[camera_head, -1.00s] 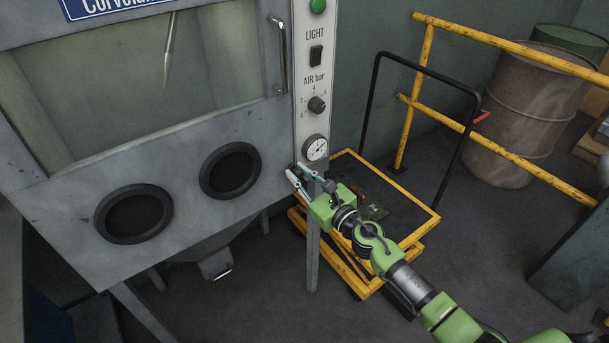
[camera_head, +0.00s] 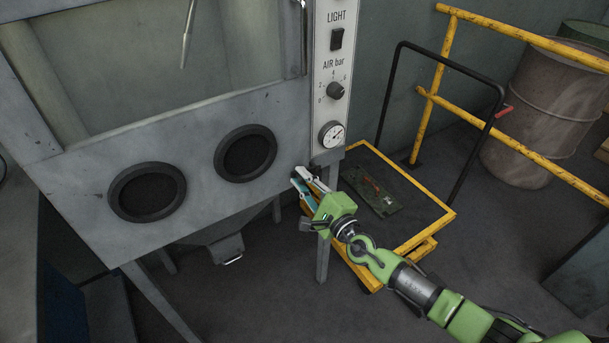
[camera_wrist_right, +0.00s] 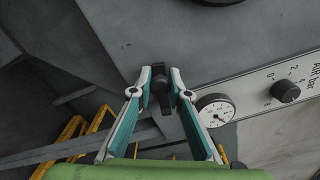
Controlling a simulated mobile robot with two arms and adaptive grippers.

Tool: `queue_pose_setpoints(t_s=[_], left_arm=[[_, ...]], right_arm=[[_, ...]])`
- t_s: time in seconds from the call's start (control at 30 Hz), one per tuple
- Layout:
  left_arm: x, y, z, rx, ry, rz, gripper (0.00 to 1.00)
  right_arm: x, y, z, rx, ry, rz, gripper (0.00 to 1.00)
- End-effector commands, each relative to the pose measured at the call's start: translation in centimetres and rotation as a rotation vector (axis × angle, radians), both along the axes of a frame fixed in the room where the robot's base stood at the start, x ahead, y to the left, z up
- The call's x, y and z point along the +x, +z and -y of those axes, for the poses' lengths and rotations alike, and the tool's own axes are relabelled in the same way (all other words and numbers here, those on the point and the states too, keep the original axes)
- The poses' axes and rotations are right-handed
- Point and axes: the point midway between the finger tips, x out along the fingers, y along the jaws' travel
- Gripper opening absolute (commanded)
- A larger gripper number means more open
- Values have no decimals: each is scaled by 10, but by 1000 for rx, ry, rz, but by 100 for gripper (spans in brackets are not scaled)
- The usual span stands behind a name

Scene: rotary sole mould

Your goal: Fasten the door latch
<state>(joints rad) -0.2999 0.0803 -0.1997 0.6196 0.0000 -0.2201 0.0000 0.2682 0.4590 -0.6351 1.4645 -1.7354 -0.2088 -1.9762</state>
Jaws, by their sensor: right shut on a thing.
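The grey blasting cabinet (camera_head: 85,210) fills the left of the head view. My right gripper (camera_head: 298,178) is at its lower right front corner, just below the pressure gauge (camera_head: 332,134). In the right wrist view, the right gripper (camera_wrist_right: 160,76) has its fingertips closed on a small black latch handle (camera_wrist_right: 160,90) at the cabinet's edge. The handle lies roughly in line with the fingers. In the head view the fingers mostly hide the latch. My left gripper is not in view.
A control panel with an air knob (camera_head: 335,90) is above the gripper. A yellow-edged trolley (camera_head: 440,228) stands behind my right arm, with a green board (camera_head: 375,190) on it. A yellow railing (camera_head: 480,118) and a rusty drum (camera_head: 545,115) are at the right.

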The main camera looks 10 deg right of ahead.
Motion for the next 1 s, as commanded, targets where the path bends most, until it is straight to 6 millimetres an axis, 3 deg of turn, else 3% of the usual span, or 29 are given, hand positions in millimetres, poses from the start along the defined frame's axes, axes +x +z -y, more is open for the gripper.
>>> queue_pose_setpoints(t_s=[0.03, 0.3, 0.97, 1.0], left_arm=[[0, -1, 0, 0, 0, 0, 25], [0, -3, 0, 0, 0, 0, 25], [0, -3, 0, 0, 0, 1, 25], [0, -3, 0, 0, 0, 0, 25]], right_arm=[[-3, -10, -3, -30, 7, -3, 0], [-3, -19, -4, -152, 7, 40, 0], [-4, -23, -4, -202, 8, 56, 0], [-4, -23, -4, -202, 8, 56, 27]])
